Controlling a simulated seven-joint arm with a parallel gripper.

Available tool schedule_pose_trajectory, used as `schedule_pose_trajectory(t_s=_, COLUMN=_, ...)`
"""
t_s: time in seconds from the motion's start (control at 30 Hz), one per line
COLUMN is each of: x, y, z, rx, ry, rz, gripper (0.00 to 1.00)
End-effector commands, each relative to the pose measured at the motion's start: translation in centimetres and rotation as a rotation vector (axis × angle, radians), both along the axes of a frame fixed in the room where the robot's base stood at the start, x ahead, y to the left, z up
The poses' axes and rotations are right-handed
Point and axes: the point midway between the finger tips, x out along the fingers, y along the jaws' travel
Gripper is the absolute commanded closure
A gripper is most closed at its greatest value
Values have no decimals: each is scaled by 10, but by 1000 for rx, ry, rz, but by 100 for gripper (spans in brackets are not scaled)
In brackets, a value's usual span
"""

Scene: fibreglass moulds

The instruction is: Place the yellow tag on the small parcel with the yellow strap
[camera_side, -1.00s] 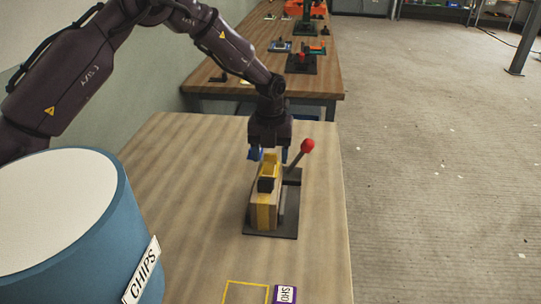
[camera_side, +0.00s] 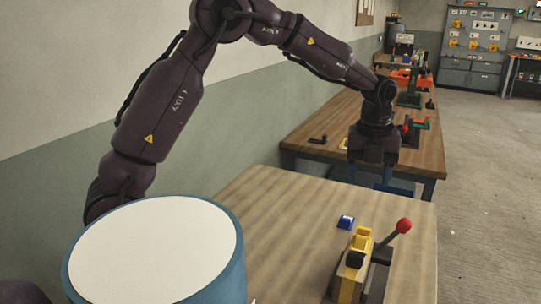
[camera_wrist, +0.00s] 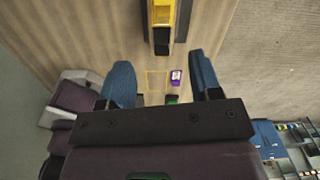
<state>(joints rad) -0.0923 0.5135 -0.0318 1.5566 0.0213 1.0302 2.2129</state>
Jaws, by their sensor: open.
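The small parcel (camera_side: 343,284) is a tan block with a yellow strap, standing on the wooden table beside a clamp. A yellow piece, apparently the yellow tag (camera_side: 361,241), rests on top of it behind a black block (camera_side: 355,259). The yellow piece also shows at the top edge of the wrist view (camera_wrist: 163,12), where the parcel is cut off. My gripper (camera_side: 378,182) is raised near the table's far edge, clear of the parcel.
A lever with a red knob (camera_side: 404,226) rises right of the parcel. A small blue-and-white piece (camera_side: 346,222) lies behind it. A large blue drum with a white lid (camera_side: 160,245) stands at front left. A yellow outline (camera_wrist: 156,81) and purple label (camera_wrist: 176,77) mark the table.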

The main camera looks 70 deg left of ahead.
Motion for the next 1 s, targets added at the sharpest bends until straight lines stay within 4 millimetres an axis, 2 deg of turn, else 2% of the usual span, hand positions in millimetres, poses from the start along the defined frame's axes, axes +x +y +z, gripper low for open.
schedule_pose_trajectory(t_s=0.03, x=-12, y=-3, z=20, rx=-2, ry=-32, rz=103, gripper=42)
schedule_pose_trajectory(t_s=0.2, x=-66, y=-13, z=74, rx=-50, ry=-134, rz=569, gripper=42)
schedule_pose_trajectory(t_s=0.4, x=-139, y=-22, z=111, rx=-178, ry=-236, rz=1131, gripper=42)
schedule_pose_trajectory(t_s=0.6, x=-209, y=-28, z=117, rx=-372, ry=-285, rz=1657, gripper=42)
schedule_pose_trajectory(t_s=0.7, x=-233, y=-30, z=113, rx=-462, ry=-284, rz=1857, gripper=42)
schedule_pose_trajectory(t_s=0.83, x=-251, y=-31, z=106, rx=-543, ry=-274, rz=2022, gripper=42)
schedule_pose_trajectory(t_s=1.0, x=-258, y=-32, z=103, rx=-576, ry=-264, rz=2095, gripper=42)
